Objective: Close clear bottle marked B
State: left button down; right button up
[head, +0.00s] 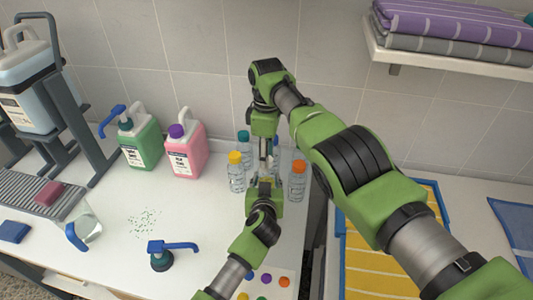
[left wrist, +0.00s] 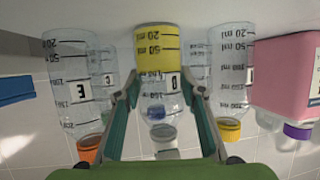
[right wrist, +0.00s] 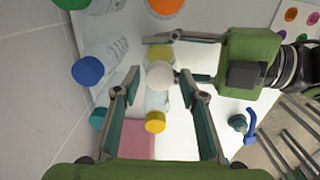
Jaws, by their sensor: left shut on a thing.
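My left gripper (left wrist: 165,95) is shut on a clear bottle (left wrist: 160,95) with yellow at its base. The bottle shows upside down in the left wrist view; its letter looks like B or D, I cannot tell which. A white cap (right wrist: 160,75) sits at its mouth; whether it is tight cannot be told. My right gripper (right wrist: 165,85) is open above it, its fingers either side of the white cap with gaps. In the head view the right gripper (head: 265,150) points down over the left gripper (head: 265,183), and the arms mostly hide the bottle.
Pink (head: 185,150) and green (head: 140,145) jugs stand left. A blue-handled pump (head: 162,260) and a card with coloured dots (head: 275,275) are nearer.

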grip_shut()
jog(key=m, duration=1.2)
jog(key=shift+m, duration=0.4)
jog(key=m, duration=0.4)
jog(key=shift+m, duration=0.4)
jog(key=shift+o, duration=0.7)
grip_release()
